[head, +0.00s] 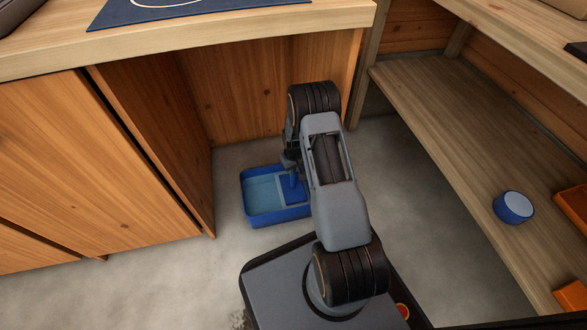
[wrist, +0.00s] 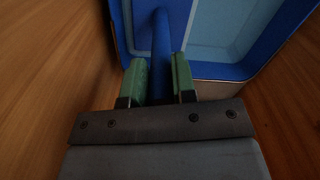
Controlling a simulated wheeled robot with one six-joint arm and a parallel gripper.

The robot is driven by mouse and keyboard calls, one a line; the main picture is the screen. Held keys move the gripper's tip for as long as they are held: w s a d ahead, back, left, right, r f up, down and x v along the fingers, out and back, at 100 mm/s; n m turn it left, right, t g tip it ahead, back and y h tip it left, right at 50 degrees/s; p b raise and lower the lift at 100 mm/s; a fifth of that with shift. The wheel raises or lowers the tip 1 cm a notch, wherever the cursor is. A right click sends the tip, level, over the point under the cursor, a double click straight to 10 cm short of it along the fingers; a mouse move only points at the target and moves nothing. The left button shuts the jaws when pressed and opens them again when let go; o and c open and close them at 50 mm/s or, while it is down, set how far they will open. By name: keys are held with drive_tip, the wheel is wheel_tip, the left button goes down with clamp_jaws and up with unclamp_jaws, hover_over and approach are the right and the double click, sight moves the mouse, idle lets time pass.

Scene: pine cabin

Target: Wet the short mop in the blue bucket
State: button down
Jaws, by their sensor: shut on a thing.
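The blue bucket (head: 247,203) is a low, open rectangular tub on the floor under the counter, with a light blue inside. Its rim and inside also fill the top of the wrist view (wrist: 222,70). My gripper (wrist: 157,70) is shut on the blue handle of the short mop (wrist: 161,40). In the head view my gripper (head: 290,163) is above the bucket's right part, partly hidden by my arm. The mop's blue head (head: 293,192) shows inside the bucket, toward its right side. I cannot tell whether it touches the bottom.
A wooden cabinet panel (head: 150,150) stands left of the bucket, and the counter (head: 230,32) overhangs behind it. At right is a low wooden shelf (head: 440,110) with a blue round container (head: 513,207) and orange items (head: 572,297). Bare floor (head: 170,280) lies at front left.

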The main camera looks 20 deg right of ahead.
drive_tip(key=shift+f, duration=0.1)
drive_tip(key=shift+r+p, duration=3.3)
drive_tip(key=shift+r, duration=1.25)
